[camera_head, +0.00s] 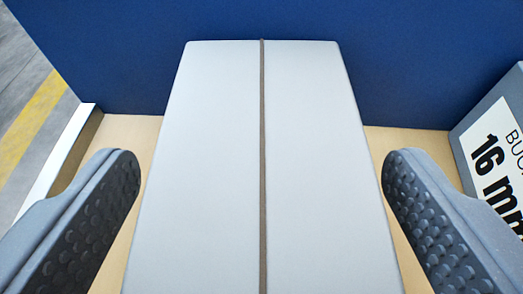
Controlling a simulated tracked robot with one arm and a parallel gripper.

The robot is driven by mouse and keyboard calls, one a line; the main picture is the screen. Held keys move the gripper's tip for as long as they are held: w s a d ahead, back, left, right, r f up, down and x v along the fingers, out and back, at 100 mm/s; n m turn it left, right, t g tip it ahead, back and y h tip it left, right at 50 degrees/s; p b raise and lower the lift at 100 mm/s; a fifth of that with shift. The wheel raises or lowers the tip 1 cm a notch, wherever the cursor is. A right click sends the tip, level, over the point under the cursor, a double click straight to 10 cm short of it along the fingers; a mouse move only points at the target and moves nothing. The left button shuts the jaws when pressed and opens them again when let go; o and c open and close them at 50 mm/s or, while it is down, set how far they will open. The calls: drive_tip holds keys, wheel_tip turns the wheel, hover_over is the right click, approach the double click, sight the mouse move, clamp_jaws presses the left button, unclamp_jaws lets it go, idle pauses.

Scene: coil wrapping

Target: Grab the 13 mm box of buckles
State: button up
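A pale grey box (215,170) with a brown seam down its middle fills the centre of the view. No label shows on the face I see, so I cannot tell its size marking. My gripper (262,170) is open, with one dark, studded finger pad on each side of this box. Both fingertips appear close to the box's sides, with a narrow gap at each. The box's near end runs out of the bottom of the view.
A grey box with a white "16 mm" label (485,150) stands at the right, beyond my right finger. A blue wall (120,45) rises behind. The boxes are on a tan wooden shelf (410,142) with a white edge at the left. Grey floor with a yellow stripe lies further left.

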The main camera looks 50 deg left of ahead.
drive_tip(key=c, duration=1.1)
drive_tip(key=shift+c, duration=0.2)
drive_tip(key=shift+r, duration=0.1)
